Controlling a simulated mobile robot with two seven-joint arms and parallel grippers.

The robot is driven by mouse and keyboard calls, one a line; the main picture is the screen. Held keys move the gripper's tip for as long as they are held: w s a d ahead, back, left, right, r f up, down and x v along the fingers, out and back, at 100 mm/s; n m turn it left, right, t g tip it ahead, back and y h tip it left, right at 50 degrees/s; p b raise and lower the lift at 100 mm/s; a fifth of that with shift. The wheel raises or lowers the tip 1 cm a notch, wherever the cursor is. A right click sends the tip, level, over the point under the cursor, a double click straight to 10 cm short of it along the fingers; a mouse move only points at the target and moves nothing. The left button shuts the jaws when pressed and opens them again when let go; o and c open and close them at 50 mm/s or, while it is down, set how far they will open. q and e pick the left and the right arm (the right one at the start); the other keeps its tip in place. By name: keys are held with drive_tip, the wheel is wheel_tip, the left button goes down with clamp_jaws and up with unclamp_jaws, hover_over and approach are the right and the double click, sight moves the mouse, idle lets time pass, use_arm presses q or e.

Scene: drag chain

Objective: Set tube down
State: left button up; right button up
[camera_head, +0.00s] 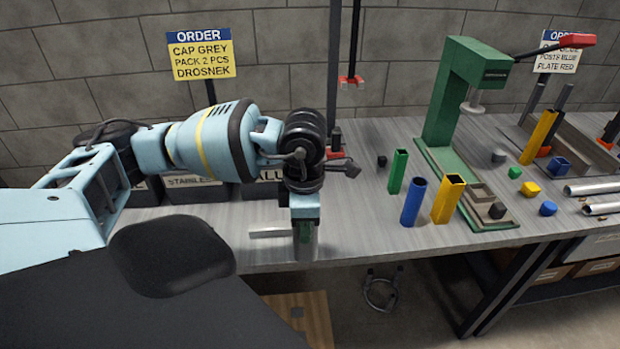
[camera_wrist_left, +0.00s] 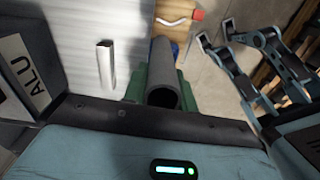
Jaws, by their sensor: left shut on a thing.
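My left gripper (camera_head: 305,232) is shut on a grey tube (camera_head: 306,246) at the front edge of the bench. The tube stands roughly upright in the jaws, and the gripper hides much of it. In the left wrist view the hollow end of the tube (camera_wrist_left: 163,92) shows between the green jaw pads. I cannot tell whether its lower end touches the bench. Light blue jointed parts of mine show at the right of the wrist view; I cannot tell whether they include my right gripper.
A silver bar (camera_wrist_left: 106,64) lies on the bench (camera_head: 350,235) close to the tube. The ALU bin (camera_wrist_left: 28,80) stands behind. Green (camera_head: 398,172), blue (camera_head: 413,203) and yellow (camera_head: 448,200) tubes stand to the right, by a green press (camera_head: 455,95). Bare bench lies between.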

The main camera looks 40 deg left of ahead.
use_arm(q)
drive_tip(key=s+d+m, duration=0.1)
drive_tip(key=d+m, duration=0.4)
drive_tip(key=m, duration=0.8)
drive_tip(key=s+d+m, duration=0.1)
drive_tip(key=d+m, duration=0.5)
drive_tip(key=m, duration=0.8)
drive_tip(key=shift+s+f, duration=0.35)
drive_tip(key=shift+s, duration=0.05)
drive_tip(key=shift+s+a, duration=0.1)
